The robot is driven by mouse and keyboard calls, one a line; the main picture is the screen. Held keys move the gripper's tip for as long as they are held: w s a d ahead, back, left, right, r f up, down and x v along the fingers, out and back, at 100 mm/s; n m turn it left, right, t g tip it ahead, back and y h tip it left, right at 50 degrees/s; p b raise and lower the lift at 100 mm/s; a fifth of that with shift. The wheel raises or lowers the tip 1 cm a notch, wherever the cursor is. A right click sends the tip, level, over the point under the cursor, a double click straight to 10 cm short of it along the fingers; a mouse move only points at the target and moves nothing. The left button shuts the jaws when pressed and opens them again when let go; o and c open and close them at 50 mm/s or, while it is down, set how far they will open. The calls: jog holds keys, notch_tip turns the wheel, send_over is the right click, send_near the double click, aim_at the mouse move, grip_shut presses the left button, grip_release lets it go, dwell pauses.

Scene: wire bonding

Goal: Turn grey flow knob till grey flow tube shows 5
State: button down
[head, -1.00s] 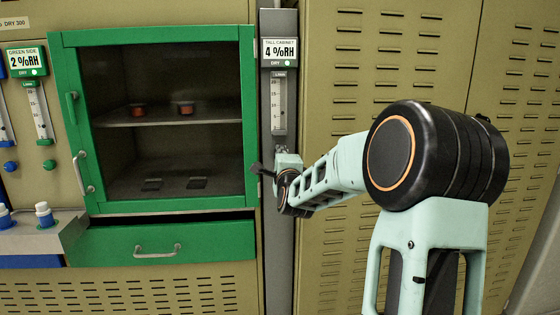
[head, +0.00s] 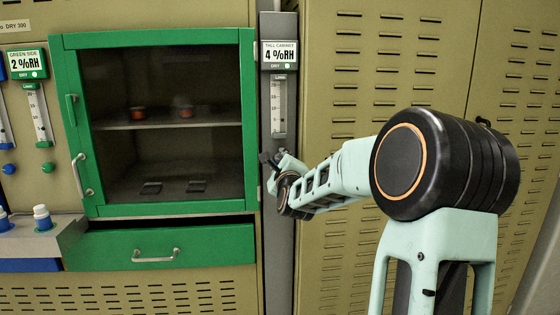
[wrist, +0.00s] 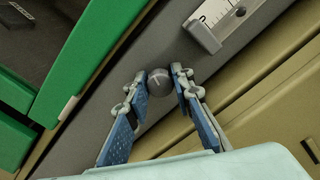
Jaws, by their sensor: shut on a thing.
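The grey flow knob (wrist: 158,83) is a round dark grey knob with a pale mark on its face. It sits on the grey column below the grey flow tube (head: 278,107). The tube's lower end also shows in the wrist view (wrist: 215,22), with a dark ball (wrist: 240,11) inside. The scale figures are too small to read surely. My gripper (wrist: 159,78) is shut on the knob, one blue-padded finger on each side. In the head view my gripper (head: 269,161) hides the knob.
A green-framed cabinet (head: 250,130) with a glass door stands just left of the column, a green drawer (head: 190,246) below it. A green flow knob (head: 47,167) and blue ones sit at far left. Slotted tan panels (head: 335,250) lie to the right.

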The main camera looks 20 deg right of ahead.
jog(key=c, duration=1.7)
grip_release()
jog(key=shift+s, duration=0.1)
jog(key=v, duration=1.2)
